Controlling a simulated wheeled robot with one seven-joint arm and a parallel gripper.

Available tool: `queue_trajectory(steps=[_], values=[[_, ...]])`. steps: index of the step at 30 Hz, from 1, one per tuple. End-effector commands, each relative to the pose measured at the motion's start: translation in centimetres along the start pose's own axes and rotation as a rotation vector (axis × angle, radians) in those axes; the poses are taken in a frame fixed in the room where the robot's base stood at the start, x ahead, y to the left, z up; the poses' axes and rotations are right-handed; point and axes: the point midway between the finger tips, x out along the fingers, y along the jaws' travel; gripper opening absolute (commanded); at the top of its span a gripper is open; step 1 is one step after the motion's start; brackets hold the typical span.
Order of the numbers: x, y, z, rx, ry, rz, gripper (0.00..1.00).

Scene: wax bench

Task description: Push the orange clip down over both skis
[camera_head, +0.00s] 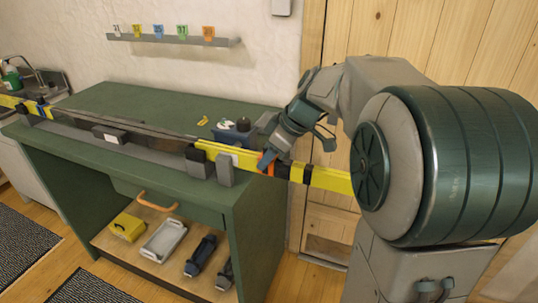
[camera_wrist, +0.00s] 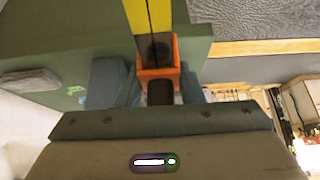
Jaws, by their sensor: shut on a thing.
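The two skis (camera_head: 228,153) lie side by side as a long yellow and black pair along the front of the bench, running past its right end. In the wrist view the skis (camera_wrist: 150,18) show as two yellow strips with a dark line between them. The orange clip (camera_wrist: 158,73) is at the skis, its sides showing left and right of their dark section; how far down it sits is unclear. A little of the orange clip (camera_head: 270,169) also shows in the head view. My gripper (camera_head: 266,160) is shut on the clip. Its fingers are mostly hidden.
Grey supports (camera_head: 225,169) stand under the skis on the green bench (camera_head: 150,98). A yellow piece (camera_head: 203,121) lies on the bench. A lower shelf holds a grey tray (camera_head: 163,240).

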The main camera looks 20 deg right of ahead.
Motion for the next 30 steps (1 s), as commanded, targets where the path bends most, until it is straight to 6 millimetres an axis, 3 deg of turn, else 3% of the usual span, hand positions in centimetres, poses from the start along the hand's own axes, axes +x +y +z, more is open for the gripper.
queue_trajectory(steps=[1,2,4,13,17,30], values=[[0.2,0.0,0.1,0.000,0.000,0.000,0.12],[0.1,0.0,0.1,0.000,0.000,0.000,0.40],[0.1,0.0,0.1,0.000,0.000,0.000,0.59],[0.0,0.0,0.0,0.000,0.000,0.000,0.60],[-1.1,0.1,0.0,-0.001,0.001,0.003,0.60],[-10.5,0.1,0.0,-0.001,0.001,0.004,0.60]])
